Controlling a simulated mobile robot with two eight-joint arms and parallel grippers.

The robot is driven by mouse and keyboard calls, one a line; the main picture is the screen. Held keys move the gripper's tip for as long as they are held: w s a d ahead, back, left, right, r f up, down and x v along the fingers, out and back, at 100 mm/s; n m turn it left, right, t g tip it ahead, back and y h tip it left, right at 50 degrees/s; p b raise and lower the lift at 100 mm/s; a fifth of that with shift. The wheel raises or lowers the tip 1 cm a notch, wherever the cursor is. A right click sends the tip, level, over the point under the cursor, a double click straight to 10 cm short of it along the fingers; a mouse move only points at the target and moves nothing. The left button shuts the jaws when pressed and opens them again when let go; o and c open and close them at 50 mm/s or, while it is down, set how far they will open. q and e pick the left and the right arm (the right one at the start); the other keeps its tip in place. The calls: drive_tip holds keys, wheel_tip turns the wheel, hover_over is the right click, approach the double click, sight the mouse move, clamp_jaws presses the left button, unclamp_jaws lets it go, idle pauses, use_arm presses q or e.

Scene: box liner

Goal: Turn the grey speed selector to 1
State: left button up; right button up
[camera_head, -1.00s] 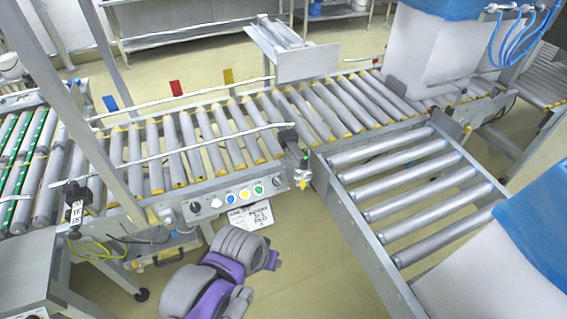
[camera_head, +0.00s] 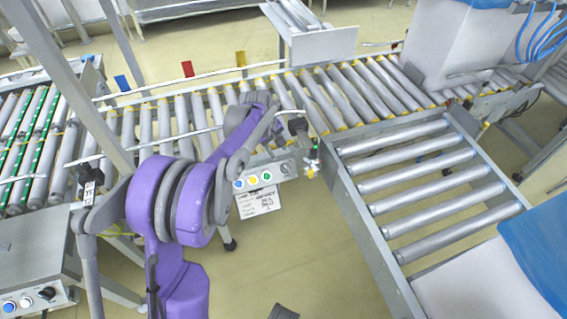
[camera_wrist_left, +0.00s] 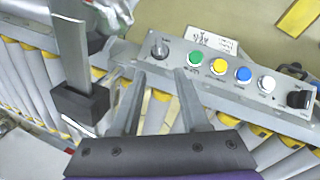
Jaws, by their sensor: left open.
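The grey speed selector (camera_wrist_left: 160,48) is a round knob with a raised grip at one end of the grey control panel (camera_wrist_left: 216,76). It also shows in the head view (camera_head: 286,169), small, at the panel's right end. My left gripper (camera_wrist_left: 160,76) is open and empty, its two fingers apart and pointing at the selector. The selector appears just beyond the fingertips, between their lines, and no contact shows. Its exact setting is too small to read. In the head view my purple left arm covers the left part of the panel.
Green (camera_wrist_left: 195,58), yellow (camera_wrist_left: 219,66), blue (camera_wrist_left: 243,73) and white (camera_wrist_left: 266,84) buttons line the panel beside the selector. A black knob (camera_wrist_left: 300,98) is at the far end. A black bracket block (camera_wrist_left: 80,104) and conveyor rollers (camera_wrist_left: 38,88) lie close to the gripper.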

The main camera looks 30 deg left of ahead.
sight(284, 166)
use_arm(q)
drive_tip(key=b+x, duration=0.1)
drive_tip(key=x, duration=0.9)
drive_tip(key=shift+d+f+b, duration=0.1)
drive_tip(key=shift+f+b, duration=0.1)
drive_tip(key=shift+b, duration=0.2)
drive_tip(key=shift+c, duration=0.2)
clamp_jaws()
drive_tip(key=shift+s, duration=0.1)
